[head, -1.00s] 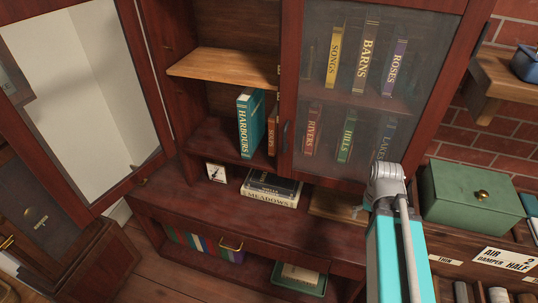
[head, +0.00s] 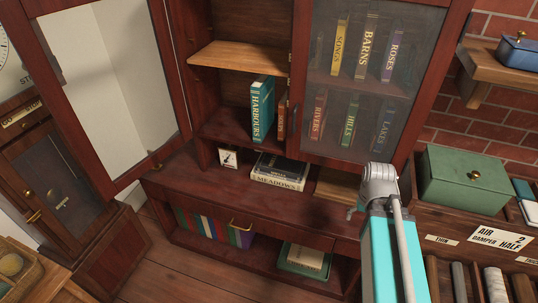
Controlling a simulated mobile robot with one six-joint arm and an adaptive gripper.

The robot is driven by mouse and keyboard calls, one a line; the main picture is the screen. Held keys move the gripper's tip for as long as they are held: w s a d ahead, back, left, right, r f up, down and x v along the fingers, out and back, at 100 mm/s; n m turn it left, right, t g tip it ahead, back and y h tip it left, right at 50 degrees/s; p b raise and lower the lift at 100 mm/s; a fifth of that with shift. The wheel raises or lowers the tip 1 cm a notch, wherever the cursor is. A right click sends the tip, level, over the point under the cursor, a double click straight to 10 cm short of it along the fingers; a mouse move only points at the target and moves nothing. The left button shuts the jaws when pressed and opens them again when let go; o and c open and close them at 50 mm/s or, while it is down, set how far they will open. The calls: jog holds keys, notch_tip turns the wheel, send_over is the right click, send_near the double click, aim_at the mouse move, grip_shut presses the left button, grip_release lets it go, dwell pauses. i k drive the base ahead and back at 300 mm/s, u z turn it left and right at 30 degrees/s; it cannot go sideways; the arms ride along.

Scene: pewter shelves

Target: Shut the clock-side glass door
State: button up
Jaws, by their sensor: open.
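The clock-side glass door (head: 176,93) is the left door of the dark red bookcase. It stands swung wide open toward the tall clock (head: 128,232) at the left. The other glass door (head: 392,148) is shut over rows of books.
The ledge holds a small white clock (head: 228,157) and stacked books (head: 280,171). A teal book (head: 262,109) stands in the open bay under a light wood shelf (head: 238,58). A green box (head: 463,179) is at the right. Bare floor (head: 190,274) lies in front.

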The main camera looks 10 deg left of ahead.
aim_at(15, 15)
jog(key=u, duration=1.25)
jog(key=k, duration=0.65)
jog(key=z, duration=0.45)
jog(key=i, duration=1.05)
jog(key=z, duration=0.05)
